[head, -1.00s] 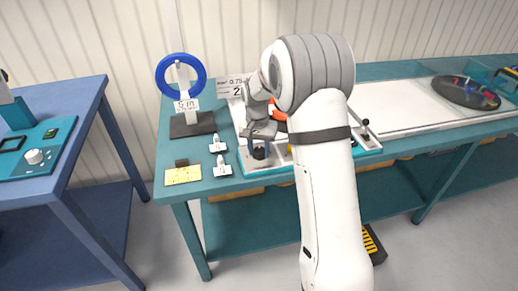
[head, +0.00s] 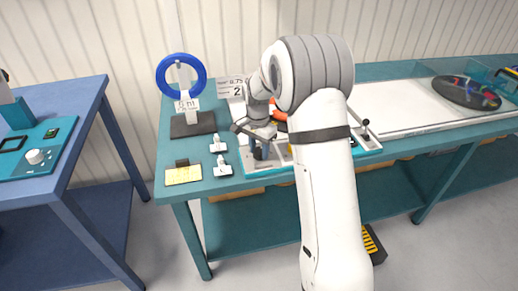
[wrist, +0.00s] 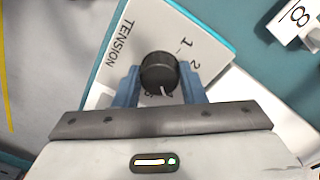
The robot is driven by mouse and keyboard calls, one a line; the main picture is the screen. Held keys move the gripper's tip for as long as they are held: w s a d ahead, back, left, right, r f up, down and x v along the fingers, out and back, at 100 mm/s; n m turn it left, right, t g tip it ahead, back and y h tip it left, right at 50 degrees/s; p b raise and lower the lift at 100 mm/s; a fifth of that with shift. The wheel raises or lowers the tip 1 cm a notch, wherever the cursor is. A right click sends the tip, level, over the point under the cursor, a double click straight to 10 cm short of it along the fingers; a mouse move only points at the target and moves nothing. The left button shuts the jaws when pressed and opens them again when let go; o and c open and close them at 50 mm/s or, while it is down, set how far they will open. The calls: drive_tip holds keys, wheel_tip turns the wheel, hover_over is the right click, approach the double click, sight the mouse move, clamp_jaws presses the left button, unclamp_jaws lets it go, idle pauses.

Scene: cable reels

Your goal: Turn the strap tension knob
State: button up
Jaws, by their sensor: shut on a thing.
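The strap tension knob (wrist: 158,68) is black and round, with a white pointer mark on its near side in the wrist view. It sits on a white panel (wrist: 205,28) printed TENSION, with the numbers 1 and 2 visible and a further mark partly hidden by the knob. My gripper (wrist: 160,88) has its two blue fingers on opposite sides of the knob and is shut on it. In the head view my gripper (head: 260,150) points down at the front left corner of the white machine base, and its fingers mostly hide the knob.
A blue reel (head: 160,73) on a stand is at the back left of the bench. Small white tags (head: 222,168) and a yellow card (head: 183,175) lie left of my gripper. A dark disc (head: 466,93) with coloured pieces lies far right. A blue table (head: 70,160) stands at left.

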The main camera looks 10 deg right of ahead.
sight(258, 150)
drive_tip(key=o, duration=1)
wheel_tip(258, 150, up, 7)
drive_tip(key=shift+w+a, duration=0.15)
drive_tip(key=shift+r, duration=0.4)
